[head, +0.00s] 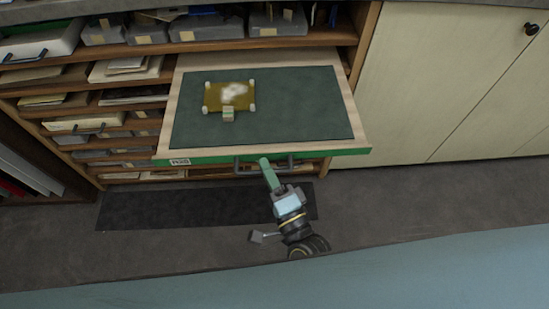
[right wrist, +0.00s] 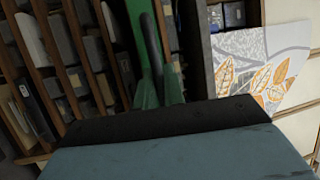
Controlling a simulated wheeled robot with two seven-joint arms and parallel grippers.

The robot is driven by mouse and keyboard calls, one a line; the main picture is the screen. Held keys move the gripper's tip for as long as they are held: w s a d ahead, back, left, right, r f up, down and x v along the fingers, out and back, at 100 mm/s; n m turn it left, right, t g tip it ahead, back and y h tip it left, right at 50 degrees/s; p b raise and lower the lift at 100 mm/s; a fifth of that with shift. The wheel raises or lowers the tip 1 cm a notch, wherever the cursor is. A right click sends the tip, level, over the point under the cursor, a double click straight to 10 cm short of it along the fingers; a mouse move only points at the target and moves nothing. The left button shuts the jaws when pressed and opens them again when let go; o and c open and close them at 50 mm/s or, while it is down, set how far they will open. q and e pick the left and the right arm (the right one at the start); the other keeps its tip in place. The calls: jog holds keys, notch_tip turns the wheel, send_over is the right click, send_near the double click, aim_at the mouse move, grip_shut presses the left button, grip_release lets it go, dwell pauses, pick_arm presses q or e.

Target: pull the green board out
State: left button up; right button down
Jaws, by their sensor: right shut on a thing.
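The green board (head: 262,155) is a wide drawer-like board with a green front edge, a pale wooden rim and a dark green mat on top. It sticks out of the shelf unit toward me. A dark bar handle (head: 247,168) is on its front edge. My right gripper (head: 265,164) is shut on the handle, near its middle. In the right wrist view, the green fingers (right wrist: 159,88) are around the dark handle (right wrist: 152,45), beside the board's green edge (right wrist: 123,45). My left gripper is not in view.
A yellowish painted panel (head: 218,97) with pale corner pieces lies on the mat, with a small block (head: 228,114) at its front edge. Shelves (head: 60,88) with papers and boxes stand left. Pale cabinet doors (head: 450,80) are right. A dark floor mat (head: 150,207) lies below.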

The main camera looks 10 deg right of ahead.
jog(key=shift+s, duration=0.1)
jog(key=c, duration=1.5)
grip_release()
